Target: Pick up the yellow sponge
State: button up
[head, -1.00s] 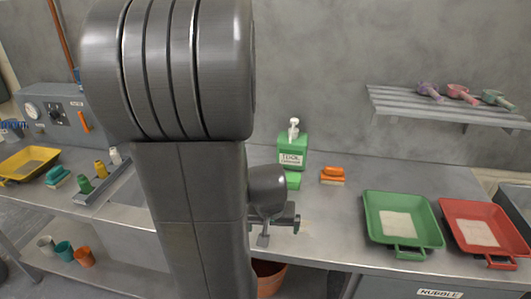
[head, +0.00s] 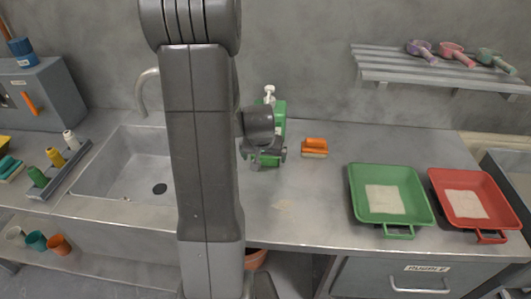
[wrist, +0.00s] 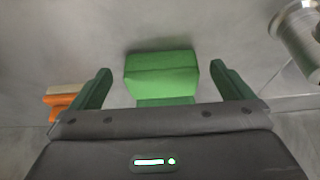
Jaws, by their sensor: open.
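My gripper (head: 265,158) is open over the counter, in front of the green tool cleaner bottle (head: 280,112). The block's lower part is hidden behind the gripper body.
A green tray (head: 360,190) and a red tray (head: 440,190) with pale contents stand at the right. A sink (head: 125,170) with a tap is at the left. A wall shelf (head: 430,68) holds scoops. The counter front is clear.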

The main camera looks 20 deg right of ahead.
jog(key=shift+w+d, duration=0.35)
jog(key=shift+w, duration=0.35)
jog(key=shift+w+d+r+p, duration=0.1)
jog(key=shift+w+d+p, duration=0.2)
jog(key=shift+w, duration=0.25)
jog(key=shift+w+d+r+p, duration=0.1)
jog(key=shift+w+d+p, duration=0.1)
jog(key=shift+w+p, duration=0.25)
jog(key=shift+x, duration=1.25)
jog(key=shift+w+d+f, duration=0.1)
jog(key=shift+w+f, duration=0.2)
jog(key=shift+f, duration=0.15)
jog(key=c, duration=0.9)
jog(key=shift+o, duration=0.2)
jog(key=shift+r, duration=0.2)
